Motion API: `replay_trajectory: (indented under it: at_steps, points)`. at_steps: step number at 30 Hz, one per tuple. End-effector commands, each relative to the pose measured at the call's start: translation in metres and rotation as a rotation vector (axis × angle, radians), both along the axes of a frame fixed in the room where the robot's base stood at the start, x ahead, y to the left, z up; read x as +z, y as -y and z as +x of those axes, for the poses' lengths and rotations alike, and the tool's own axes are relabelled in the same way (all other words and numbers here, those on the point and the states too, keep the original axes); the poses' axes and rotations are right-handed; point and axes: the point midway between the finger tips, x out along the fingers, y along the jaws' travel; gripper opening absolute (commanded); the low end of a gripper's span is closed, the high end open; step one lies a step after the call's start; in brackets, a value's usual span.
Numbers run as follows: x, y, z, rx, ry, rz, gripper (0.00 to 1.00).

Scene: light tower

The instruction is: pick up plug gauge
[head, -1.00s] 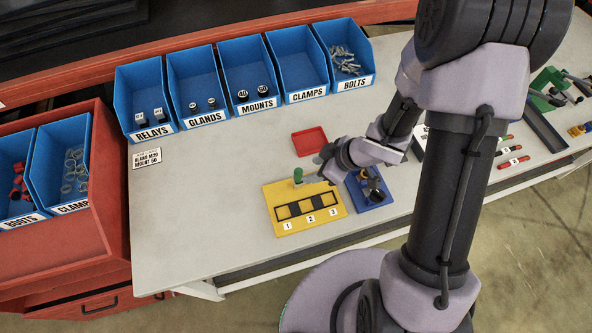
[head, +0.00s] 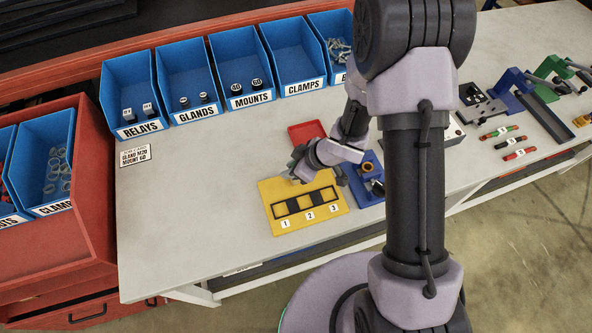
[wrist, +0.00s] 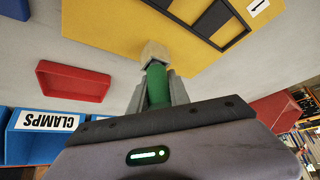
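The green plug gauge (wrist: 157,84) shows in the wrist view between the two grey fingers of my gripper (wrist: 158,92). A pale, block-like end shows beyond the green part, against the yellow board (wrist: 110,22). The fingers lie close along both sides of the green part; whether they press on it is not clear. In the head view my gripper (head: 318,166) is over the back edge of the yellow board (head: 283,226) and hides the gauge. I cannot tell whether the gauge touches the board.
A red tray (head: 305,133) lies behind the gripper, and a blue fixture (head: 366,193) stands just right of the board. Blue labelled bins (head: 187,88) line the bench's back.

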Motion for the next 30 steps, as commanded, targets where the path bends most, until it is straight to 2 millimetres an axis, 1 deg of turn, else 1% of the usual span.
replay_trajectory:
  at_steps: [1,2,10,13,17,21,23,26,29,30]
  points:
    - [0.0,0.0,0.0,0.0,0.0,0.0,0.05]
    - [0.0,0.0,0.0,0.0,0.0,0.0,0.0]
    - [0.0,0.0,0.0,0.0,0.0,0.0,0.0]
    - [0.003,0.0,0.0,0.0,0.0,0.0,0.0]
    - [0.019,0.0,0.0,0.001,0.0,0.0,0.0]
    - [0.043,0.001,0.0,0.0,0.001,-0.001,0.0]
    - [0.038,0.012,-0.009,-0.004,-0.003,0.0,0.0]
    - [0.04,0.03,-0.023,-0.006,-0.003,0.0,0.0]
    - [0.043,0.054,-0.042,-0.009,-0.003,0.001,0.0]
    - [0.044,0.065,-0.051,-0.009,-0.004,0.001,0.0]
